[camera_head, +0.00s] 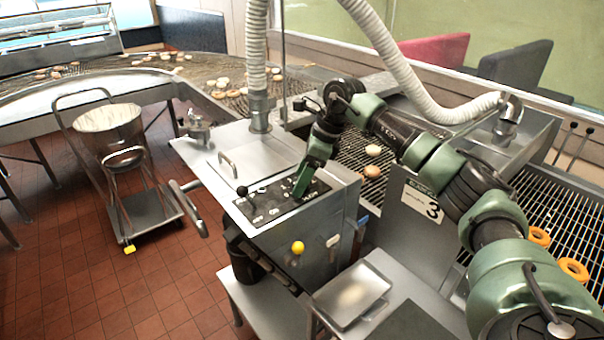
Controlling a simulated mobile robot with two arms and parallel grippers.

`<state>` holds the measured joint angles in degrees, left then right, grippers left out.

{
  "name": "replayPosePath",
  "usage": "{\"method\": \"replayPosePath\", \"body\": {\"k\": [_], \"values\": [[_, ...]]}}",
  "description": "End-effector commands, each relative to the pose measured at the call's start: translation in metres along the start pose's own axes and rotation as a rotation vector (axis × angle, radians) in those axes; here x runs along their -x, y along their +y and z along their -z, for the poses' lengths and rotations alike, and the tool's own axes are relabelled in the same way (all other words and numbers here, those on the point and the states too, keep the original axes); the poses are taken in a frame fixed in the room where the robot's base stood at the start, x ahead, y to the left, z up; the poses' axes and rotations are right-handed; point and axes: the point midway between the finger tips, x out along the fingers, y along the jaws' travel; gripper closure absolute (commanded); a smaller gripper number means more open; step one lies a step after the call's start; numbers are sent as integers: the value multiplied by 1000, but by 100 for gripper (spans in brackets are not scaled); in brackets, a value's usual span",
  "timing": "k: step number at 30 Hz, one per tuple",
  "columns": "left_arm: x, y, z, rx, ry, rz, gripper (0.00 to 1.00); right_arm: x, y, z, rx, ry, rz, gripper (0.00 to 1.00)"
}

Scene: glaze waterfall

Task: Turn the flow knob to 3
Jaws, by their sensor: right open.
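The black control panel (268,201) lies on top of the steel machine box (300,230), with small white markings too small to read. A black ball-topped lever (242,191) stands at its left end. My right gripper (301,190) points down at the right part of the panel, its green finger close over the surface. I cannot tell whether it touches anything. I cannot make out the flow knob or its setting; the gripper covers part of the panel. The right gripper is open. My left gripper is not in view.
A yellow ball knob (298,247) sticks out from the box front. A thick ribbed hose (256,50) rises behind the panel. A sign with a 3 (423,202) is right of the box. Conveyor mesh with donuts (574,268) lies at right. A bucket cart (150,215) stands left.

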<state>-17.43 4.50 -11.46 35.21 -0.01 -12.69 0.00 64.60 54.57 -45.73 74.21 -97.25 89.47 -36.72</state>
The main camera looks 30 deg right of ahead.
Motion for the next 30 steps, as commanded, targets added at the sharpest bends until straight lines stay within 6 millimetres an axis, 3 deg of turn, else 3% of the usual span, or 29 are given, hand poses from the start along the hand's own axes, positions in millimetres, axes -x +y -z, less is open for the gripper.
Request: {"method": "replayPosePath", "body": {"k": [3,6,8,13,22,30], "values": [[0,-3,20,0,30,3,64,-1,0,0,0,0,0,36],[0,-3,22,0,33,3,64,-1,0,0,0,0,0,36],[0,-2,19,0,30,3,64,-1,0,0,0,0,0,50],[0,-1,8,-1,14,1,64,-1,0,0,0,0,0,97],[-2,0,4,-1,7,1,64,-1,1,0,-28,-1,12,98],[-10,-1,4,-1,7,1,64,-2,1,0,-168,-2,71,98]]}}
